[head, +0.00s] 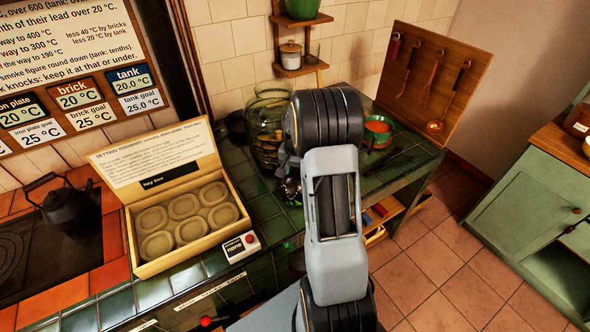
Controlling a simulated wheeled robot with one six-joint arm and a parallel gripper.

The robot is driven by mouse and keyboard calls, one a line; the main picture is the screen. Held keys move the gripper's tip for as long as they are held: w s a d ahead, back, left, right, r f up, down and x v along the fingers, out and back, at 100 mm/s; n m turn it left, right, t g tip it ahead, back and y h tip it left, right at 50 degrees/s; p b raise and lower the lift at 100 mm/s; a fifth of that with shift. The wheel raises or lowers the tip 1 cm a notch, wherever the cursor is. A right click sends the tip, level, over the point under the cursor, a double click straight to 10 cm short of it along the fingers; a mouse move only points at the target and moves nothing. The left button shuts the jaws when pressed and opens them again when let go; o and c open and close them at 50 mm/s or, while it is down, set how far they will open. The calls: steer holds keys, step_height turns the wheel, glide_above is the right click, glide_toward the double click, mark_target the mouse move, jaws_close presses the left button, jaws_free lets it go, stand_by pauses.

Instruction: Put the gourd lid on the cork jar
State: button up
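I cannot pick out the gourd lid in the head view. A large greenish glass jar (264,133) stands on the tiled counter left of my arm, partly hidden by it; I cannot tell if it is the cork jar. A small pale jar with a brown top (290,55) stands on a wall shelf. My gripper (287,176) is low over the counter, close to the front of the glass jar. My arm hides most of it, so its fingers and anything between them are unclear.
An open box of round pieces (185,260) and a small box marked "none" (241,247) lie left of my arm. A dark kettle (68,205) sits on the stove. A board with hanging utensils (432,85) leans behind.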

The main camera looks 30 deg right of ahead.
steer(key=shift+o, duration=1)
step_height(320, 180, up, 12)
steer(key=b, duration=0.1)
steer(key=s+a+r+n+t, duration=0.1)
steer(key=s+a+r+n, duration=0.1)
steer(key=s+a+r, duration=0.3)
steer(key=s+a+r+n+t, duration=0.1)
steer(key=s+a+n, duration=0.15)
steer(key=a, duration=0.45)
steer(key=s+a+f+n+t, duration=0.1)
steer(key=s+a+n+t, duration=0.1)
steer(key=s+a+n, duration=0.3)
steer(key=shift+s+a+f+t, duration=0.25)
steer(key=shift+s+a, duration=0.85)
steer(key=shift+s, duration=1.1)
steer(key=shift+r, duration=0.15)
